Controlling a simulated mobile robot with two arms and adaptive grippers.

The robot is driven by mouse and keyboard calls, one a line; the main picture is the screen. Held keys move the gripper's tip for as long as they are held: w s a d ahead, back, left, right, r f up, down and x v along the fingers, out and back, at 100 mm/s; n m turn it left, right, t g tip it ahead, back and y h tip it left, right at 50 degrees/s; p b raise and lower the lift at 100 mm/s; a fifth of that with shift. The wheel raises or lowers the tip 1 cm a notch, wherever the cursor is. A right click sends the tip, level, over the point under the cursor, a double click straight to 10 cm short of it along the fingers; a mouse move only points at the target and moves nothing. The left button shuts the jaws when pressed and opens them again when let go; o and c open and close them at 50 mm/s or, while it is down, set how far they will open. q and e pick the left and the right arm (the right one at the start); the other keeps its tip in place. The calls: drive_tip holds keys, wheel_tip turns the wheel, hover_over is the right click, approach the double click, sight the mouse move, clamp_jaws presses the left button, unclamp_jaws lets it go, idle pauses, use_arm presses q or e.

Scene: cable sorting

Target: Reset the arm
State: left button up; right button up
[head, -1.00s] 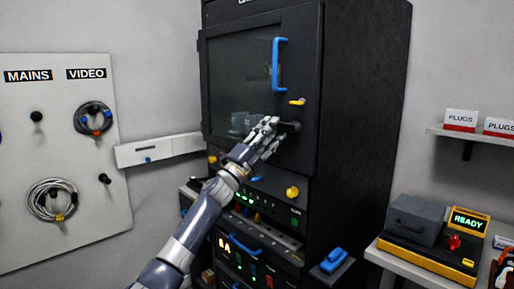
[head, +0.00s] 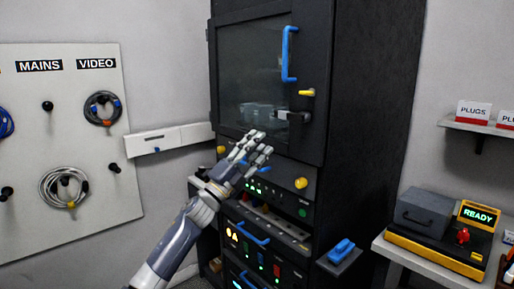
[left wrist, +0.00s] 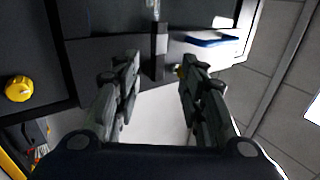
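My left arm reaches in from the bottom of the head view. Its gripper (head: 250,152) is in front of the black cabinet (head: 365,110), just below the glass door (head: 250,75). In the left wrist view the two fingers of this gripper (left wrist: 158,85) are spread apart with nothing between them. The door looks shut, with a blue vertical handle (head: 287,55) and a yellow latch (head: 307,93). A dark block-like part (head: 292,117) sticks out at the door's lower right, apart from the gripper. My right gripper is not in view.
A pegboard (head: 110,180) with coiled cables (head: 62,188) hangs at left. A yellow-black device (head: 430,252) with a READY screen (head: 479,216) stands on a bench at right. A shelf (head: 478,126) holds PLUGS boxes. Yellow knobs (head: 301,183) stick out from the cabinet.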

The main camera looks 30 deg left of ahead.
use_arm(q)
wheel_tip(320, 180, down, 32)
drive_tip(key=w+a+n+g+y, duration=0.2)
drive_tip(key=n+g+y, duration=0.2)
drive_tip(key=n+y, duration=0.4)
drive_tip(key=s+f+n+g, duration=0.2)
drive_tip(key=s+f, duration=0.1)
drive_tip(key=f, duration=0.6)
drive_tip(key=s+f+n+g, duration=0.2)
drive_tip(key=s+f+n, duration=0.1)
drive_tip(key=f, duration=0.6)
drive_tip(key=s+d+f+n+g+y, duration=0.15)
drive_tip(key=s+d+f+g, duration=0.25)
drive_tip(key=s+f, duration=1.15)
drive_tip(key=s+d+f+n+g+h, duration=0.1)
drive_tip(key=s+d+f+n+g, duration=0.25)
drive_tip(key=s+f, duration=1.2)
drive_tip(key=s+d+f+g, duration=0.2)
drive_tip(key=s+f, duration=0.1)
drive_tip(key=s, duration=0.6)
drive_tip(key=s+d+f+n+g, duration=0.1)
drive_tip(key=s+d+f+g, duration=0.1)
drive_tip(key=s, duration=0.7)
drive_tip(key=s+d+f+g, duration=0.3)
drive_tip(key=s+f, duration=0.1)
drive_tip(key=s, duration=0.5)
drive_tip(key=shift+s+n, duration=0.3)
drive_tip(key=shift+n, duration=0.1)
